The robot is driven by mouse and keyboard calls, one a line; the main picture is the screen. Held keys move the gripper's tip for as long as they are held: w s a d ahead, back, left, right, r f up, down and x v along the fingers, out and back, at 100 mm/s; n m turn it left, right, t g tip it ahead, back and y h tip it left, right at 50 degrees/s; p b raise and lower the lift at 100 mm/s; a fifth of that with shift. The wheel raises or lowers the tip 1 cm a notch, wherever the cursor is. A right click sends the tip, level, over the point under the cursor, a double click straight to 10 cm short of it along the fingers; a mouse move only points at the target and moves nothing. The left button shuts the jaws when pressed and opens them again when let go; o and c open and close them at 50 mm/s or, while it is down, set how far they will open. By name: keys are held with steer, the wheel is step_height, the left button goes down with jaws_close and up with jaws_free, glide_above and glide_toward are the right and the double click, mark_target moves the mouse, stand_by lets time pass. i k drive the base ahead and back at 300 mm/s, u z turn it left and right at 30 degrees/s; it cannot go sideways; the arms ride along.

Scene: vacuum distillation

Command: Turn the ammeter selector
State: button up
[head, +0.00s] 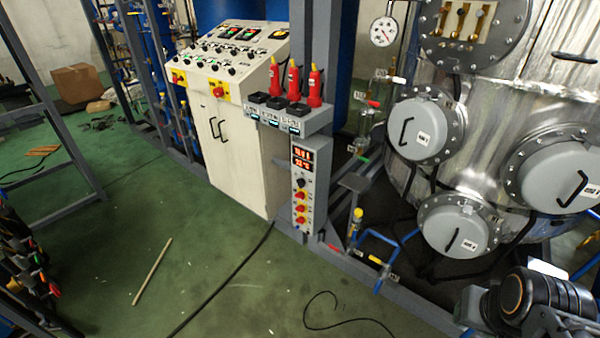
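A narrow grey control box (310,203) is fixed to the grey post left of the steel vessel. It has a display with red digits (302,158) at its top. Below the display is a black knob (300,183), which looks like the ammeter selector; its label is too small to read. Several red knobs on yellow plates sit under it. The end of my arm, with my gripper (480,306), is at the lower right, well apart from the box. Its fingers are not clear enough to tell open from shut.
A cream control cabinet (235,130) stands left of the box, and red bottle-shaped parts (293,82) stand on a shelf above it. The steel vessel (500,125) with round hatches fills the right. Blue pipes (380,240) and a low grey beam (365,275) lie between. A black cable crosses the green floor.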

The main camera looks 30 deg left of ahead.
mark_target(301, 182)
steer(key=u, duration=0.35)
steer(key=i, duration=1.1)
steer(key=u, duration=1.6)
steer(key=i, duration=0.75)
steer(key=u, duration=0.8)
